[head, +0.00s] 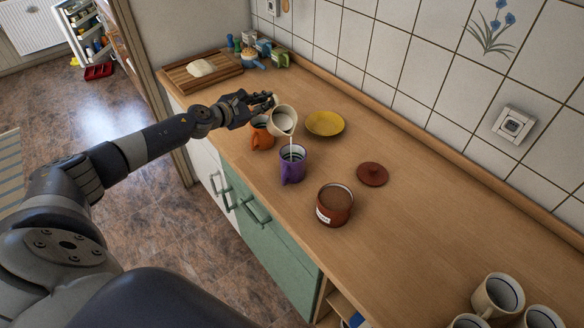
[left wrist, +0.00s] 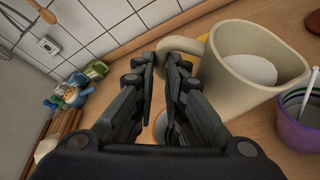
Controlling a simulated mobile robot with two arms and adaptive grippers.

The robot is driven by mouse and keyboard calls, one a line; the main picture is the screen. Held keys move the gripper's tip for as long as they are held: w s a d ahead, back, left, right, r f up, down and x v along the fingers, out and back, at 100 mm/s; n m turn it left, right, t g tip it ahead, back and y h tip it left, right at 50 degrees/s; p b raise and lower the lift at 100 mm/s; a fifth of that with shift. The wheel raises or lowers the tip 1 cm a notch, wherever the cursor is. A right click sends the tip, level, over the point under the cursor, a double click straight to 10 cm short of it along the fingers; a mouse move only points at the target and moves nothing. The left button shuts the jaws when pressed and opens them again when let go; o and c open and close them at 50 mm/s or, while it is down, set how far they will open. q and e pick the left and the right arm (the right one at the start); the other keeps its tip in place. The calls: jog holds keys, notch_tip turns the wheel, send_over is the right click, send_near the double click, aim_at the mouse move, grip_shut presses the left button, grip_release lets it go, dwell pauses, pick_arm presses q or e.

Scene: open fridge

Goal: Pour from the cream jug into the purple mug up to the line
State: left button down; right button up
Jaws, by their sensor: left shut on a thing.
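My left gripper (head: 264,101) is shut on the handle of the cream jug (head: 283,121), as the left wrist view shows with the fingers (left wrist: 180,52) at the handle of the jug (left wrist: 228,88). The jug is held tilted above the counter, with pale liquid inside. A thin pale stream runs from its lip down into the purple mug (head: 291,168). The purple mug stands upright on the counter below the lip, and part of it shows in the left wrist view (left wrist: 302,132). A dark line shows inside the mug; the exact liquid level is too small to tell. My right gripper is out of view.
An orange mug (head: 261,138) stands close behind the purple mug. A yellow plate (head: 325,123), a brown canister (head: 334,206) and a round lid (head: 372,174) are nearby. Cream mugs (head: 497,296) stand at lower right. A cutting board (head: 185,77) lies at the far end.

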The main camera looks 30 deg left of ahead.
pick_arm(q)
jog(key=shift+r, duration=0.1)
jog(key=shift+r+b, duration=0.15)
jog(key=shift+b, duration=0.2)
dwell(0.4)
jog(key=shift+s+d+m+t+b, duration=0.1)
jog(key=shift+m+t+b, duration=0.2)
jog(key=shift+b, duration=0.05)
jog(key=shift+p, duration=0.3)
dwell(0.3)
